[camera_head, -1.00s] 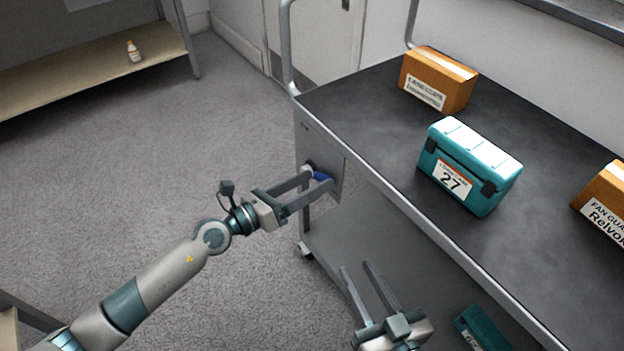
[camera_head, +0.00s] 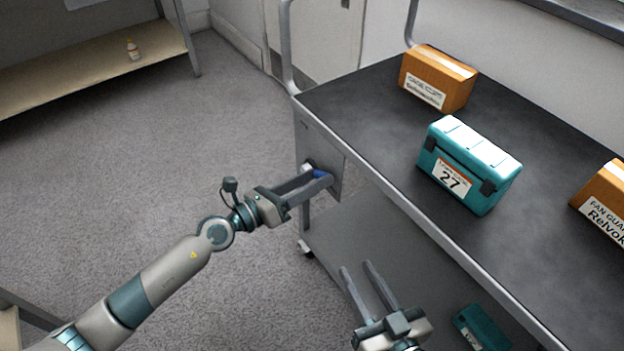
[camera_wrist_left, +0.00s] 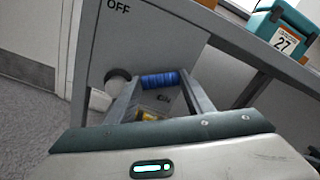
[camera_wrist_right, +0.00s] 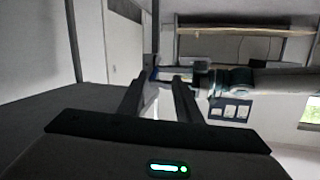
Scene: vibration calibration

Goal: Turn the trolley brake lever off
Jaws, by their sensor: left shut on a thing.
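The brake lever's blue grip (camera_head: 321,174) is at the near end panel (camera_head: 313,148) of the trolley, in the head view. My left gripper (camera_head: 322,176) is shut on this grip. In the left wrist view the ribbed blue grip (camera_wrist_left: 160,79) lies crosswise between the two fingers, with a dark round pivot (camera_wrist_left: 118,75) to its left. The printed word OFF (camera_wrist_left: 118,7) is above it on the panel. The fingers hide part of the lever. My right gripper (camera_head: 355,266) is open and empty beside the trolley, lower in the head view.
The trolley's dark top (camera_head: 365,125) carries a teal case (camera_head: 468,165) marked 27 and orange boxes (camera_head: 437,78). Another teal case (camera_head: 482,327) is lower down. A shelf (camera_head: 90,75) with a small bottle (camera_head: 133,49) stands at back left. The floor left of the trolley is clear.

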